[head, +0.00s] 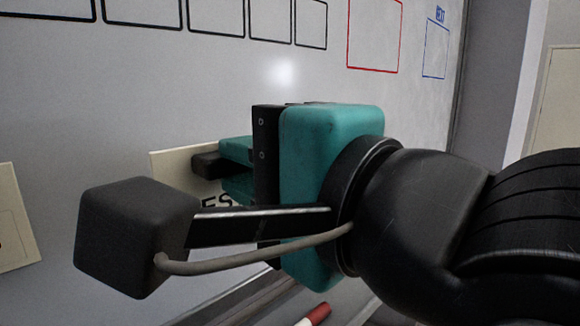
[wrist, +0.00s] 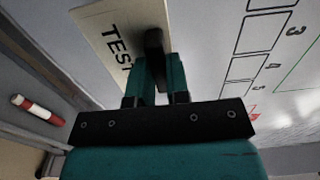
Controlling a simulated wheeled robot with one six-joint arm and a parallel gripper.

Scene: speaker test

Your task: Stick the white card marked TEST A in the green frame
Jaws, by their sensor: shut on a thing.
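The white card (head: 172,165) is held in my gripper (head: 207,163), whose teal fingers with dark tips are shut on it. In the head view the card is partly hidden by the fingers and the dark wrist camera block, with only "ES" readable. In the wrist view the card (wrist: 108,35) reads "TEST" and my gripper (wrist: 153,45) covers what follows. The card is in front of the whiteboard; I cannot tell whether it touches it. The green frame (wrist: 278,91) shows partly at the right edge of the wrist view, away from the card. I see no green frame in the head view.
The whiteboard (head: 60,90) carries a row of black frames, a red frame (head: 348,40) and a blue frame (head: 424,50). Another pale card (head: 14,215) is at the left edge. A red and white marker (head: 318,314) lies low down, also in the wrist view (wrist: 38,109).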

